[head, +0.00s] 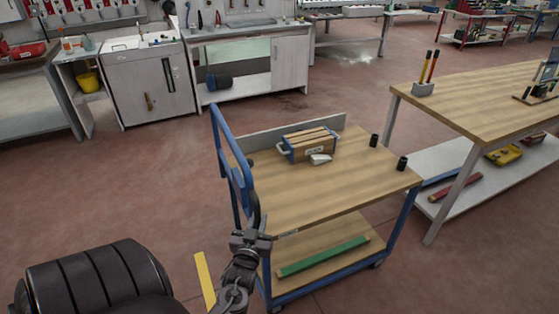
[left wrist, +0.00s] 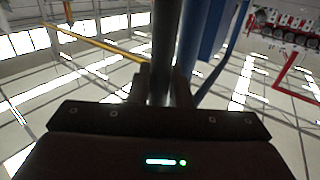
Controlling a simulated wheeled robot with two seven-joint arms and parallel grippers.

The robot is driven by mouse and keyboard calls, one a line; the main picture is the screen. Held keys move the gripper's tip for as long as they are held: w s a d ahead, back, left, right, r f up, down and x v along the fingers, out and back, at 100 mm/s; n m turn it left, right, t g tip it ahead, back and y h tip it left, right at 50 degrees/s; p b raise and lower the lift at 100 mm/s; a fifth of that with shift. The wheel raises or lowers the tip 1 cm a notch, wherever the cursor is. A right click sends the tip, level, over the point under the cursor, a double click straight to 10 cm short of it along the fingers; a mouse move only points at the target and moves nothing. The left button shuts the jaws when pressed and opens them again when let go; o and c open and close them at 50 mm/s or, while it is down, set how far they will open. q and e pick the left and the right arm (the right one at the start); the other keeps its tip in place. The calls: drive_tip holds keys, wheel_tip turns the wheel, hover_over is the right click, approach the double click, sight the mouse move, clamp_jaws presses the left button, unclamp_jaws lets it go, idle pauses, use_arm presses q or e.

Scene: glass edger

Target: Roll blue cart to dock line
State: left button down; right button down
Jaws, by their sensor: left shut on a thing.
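The blue cart (head: 335,186) has a blue tube frame and wooden decks, with its blue push handle (head: 226,150) on the left side. My left gripper (head: 254,238) is at the near end of this handle and shut on a dark bar there. In the left wrist view, the left gripper's fingers (left wrist: 163,85) close on the dark bar (left wrist: 165,45), with blue tubing beside it. A yellow strip (head: 204,280) lies on the floor left of the cart; I cannot tell whether it is the dock line. My right gripper is not in view.
On the cart sit a wooden box (head: 311,145), a white block (head: 320,159) and two black cups (head: 402,164). A green bar (head: 323,257) lies on its lower shelf. A wooden workbench (head: 470,100) stands close on the right. Cabinets (head: 150,80) line the back; floor left is open.

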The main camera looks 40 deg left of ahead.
use_arm(q)
drive_tip(key=s+a+p, duration=0.1)
drive_tip(key=s+a, duration=0.2)
drive_tip(key=s, duration=0.5)
drive_tip(key=s+a+p, duration=0.2)
drive_tip(key=s+a, duration=0.1)
drive_tip(key=s, duration=0.5)
drive_tip(key=shift+s+a, duration=0.25)
drive_tip(key=shift+a, duration=0.15)
drive_tip(key=c, duration=1.4)
unclamp_jaws()
drive_tip(key=shift+b+v, duration=0.95)
drive_tip(key=shift+v, duration=2.95)
drive_tip(key=shift+f, duration=0.1)
